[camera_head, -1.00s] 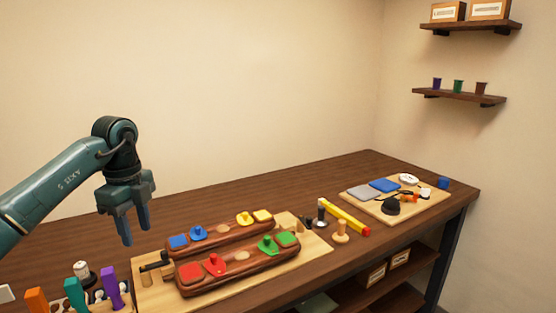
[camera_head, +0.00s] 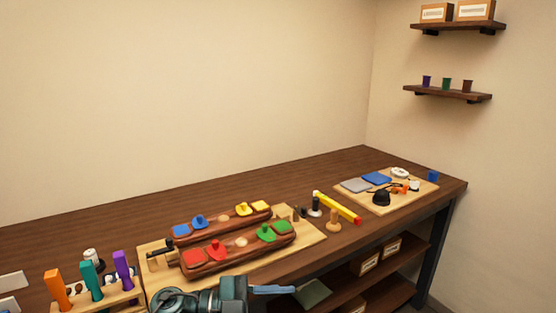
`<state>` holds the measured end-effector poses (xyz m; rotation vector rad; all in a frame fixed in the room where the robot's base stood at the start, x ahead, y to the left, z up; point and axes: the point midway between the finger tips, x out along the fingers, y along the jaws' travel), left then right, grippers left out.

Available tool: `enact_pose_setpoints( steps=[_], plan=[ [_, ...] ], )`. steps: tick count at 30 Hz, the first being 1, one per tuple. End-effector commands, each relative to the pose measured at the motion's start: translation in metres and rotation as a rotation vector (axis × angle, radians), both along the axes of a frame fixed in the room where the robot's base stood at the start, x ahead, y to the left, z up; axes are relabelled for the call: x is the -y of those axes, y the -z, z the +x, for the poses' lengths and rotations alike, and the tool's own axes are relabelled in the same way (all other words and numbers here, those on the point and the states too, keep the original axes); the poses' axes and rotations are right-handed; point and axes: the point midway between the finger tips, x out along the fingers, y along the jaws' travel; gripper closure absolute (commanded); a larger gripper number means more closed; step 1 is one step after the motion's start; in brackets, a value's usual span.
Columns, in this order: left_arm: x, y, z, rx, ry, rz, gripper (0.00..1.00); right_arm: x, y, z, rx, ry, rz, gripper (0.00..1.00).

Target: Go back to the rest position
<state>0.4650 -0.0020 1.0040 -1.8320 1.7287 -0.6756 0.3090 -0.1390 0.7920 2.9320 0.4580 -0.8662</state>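My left gripper (camera_head: 272,290) is low at the bottom edge of the head view, in front of the workbench (camera_head: 290,185). Its blue fingers point right and nothing shows between them. They overlap in the picture, so their opening cannot be told. Most of the arm is cut off by the frame. The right gripper is not in view. Two long wooden blocks lie on a light board (camera_head: 312,237). The rear block (camera_head: 226,226) carries blue and yellow pieces. The front block (camera_head: 240,245) carries red and green pieces.
A rack (camera_head: 105,300) with orange, teal and purple handles stands at front left. A second board (camera_head: 407,203) holds pads and small parts. The back of the bench is clear.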

Motion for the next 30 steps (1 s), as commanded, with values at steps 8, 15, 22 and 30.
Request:
enact_pose_setpoints(
  steps=[8, 15, 22, 30],
  plan=[
    [-0.040, 0.026, -0.009, -0.257, -0.617, -0.416, 0.60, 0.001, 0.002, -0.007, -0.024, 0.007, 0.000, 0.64],
    [-0.113, 0.133, -0.064, -0.673, -1.148, -0.300, 0.60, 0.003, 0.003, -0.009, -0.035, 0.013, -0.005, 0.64],
    [-0.142, 0.201, -0.143, -0.975, -1.326, -0.076, 0.60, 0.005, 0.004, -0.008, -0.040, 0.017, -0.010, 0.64],
    [-0.145, 0.213, -0.162, -1.038, -1.343, -0.019, 0.60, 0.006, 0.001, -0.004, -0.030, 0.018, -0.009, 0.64]
  ],
)
